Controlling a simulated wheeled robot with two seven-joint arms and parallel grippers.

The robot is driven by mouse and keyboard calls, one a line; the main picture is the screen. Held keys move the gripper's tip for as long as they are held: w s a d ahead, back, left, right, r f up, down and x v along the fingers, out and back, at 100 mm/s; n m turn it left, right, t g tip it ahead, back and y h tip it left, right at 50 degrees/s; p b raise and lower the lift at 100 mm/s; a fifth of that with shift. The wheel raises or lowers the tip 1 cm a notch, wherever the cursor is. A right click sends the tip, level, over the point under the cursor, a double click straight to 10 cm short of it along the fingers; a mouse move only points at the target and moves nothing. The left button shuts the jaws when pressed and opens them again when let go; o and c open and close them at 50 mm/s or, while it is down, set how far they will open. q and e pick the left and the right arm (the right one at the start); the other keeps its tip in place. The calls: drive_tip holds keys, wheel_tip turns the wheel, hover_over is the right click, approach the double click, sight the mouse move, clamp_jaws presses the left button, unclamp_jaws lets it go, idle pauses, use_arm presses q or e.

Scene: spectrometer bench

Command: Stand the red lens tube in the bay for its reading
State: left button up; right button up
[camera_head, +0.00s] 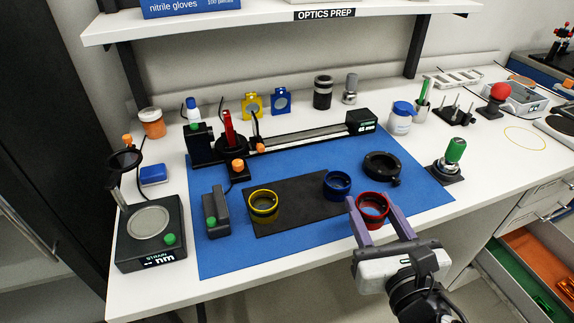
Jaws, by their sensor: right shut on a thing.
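The red lens tube (374,218) is a short red ring with a dark inside, at the front edge of the blue mat. My right gripper (371,201) is shut on it, with one purple finger on each side. The tube looks upright; I cannot tell whether it touches the surface below. A strain gauge (130,250) with a round grey plate and a "nm" display stands at the front left. A black rail instrument (310,138) with a red post and a small display runs along the back of the mat. I cannot tell which one holds the bay. My left gripper is not in view.
A yellow ring (263,216) and a blue ring (337,194) stand on the dark pad (292,217). A black ring (382,180) lies on the blue mat (222,257). A green-knobbed holder (452,158) stands to the right. The shelf (270,22) overhangs the back.

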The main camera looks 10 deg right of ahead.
drive_tip(key=w+d+r+m+h+p, duration=0.1)
drive_tip(key=w+d+r+m+h, duration=0.15)
drive_tip(key=w+d+r, duration=0.35)
drive_tip(key=shift+g, duration=0.5)
drive_tip(key=f, duration=0.2)
drive_tip(key=f+b, duration=0.1)
drive_tip(key=f, duration=0.1)
drive_tip(key=w+f, duration=0.1)
drive_tip(key=f, duration=0.1)
drive_tip(key=shift+w+a+f+b, duration=0.1)
drive_tip(key=shift+a+f+b, duration=0.2)
drive_tip(key=shift+f, duration=0.1)
wheel_tip(320, 180, down, 4)
drive_tip(key=shift+b, duration=0.6)
drive_tip(key=shift+f, duration=0.15)
drive_tip(key=shift+f, duration=0.1)
drive_tip(key=o, duration=0.9)
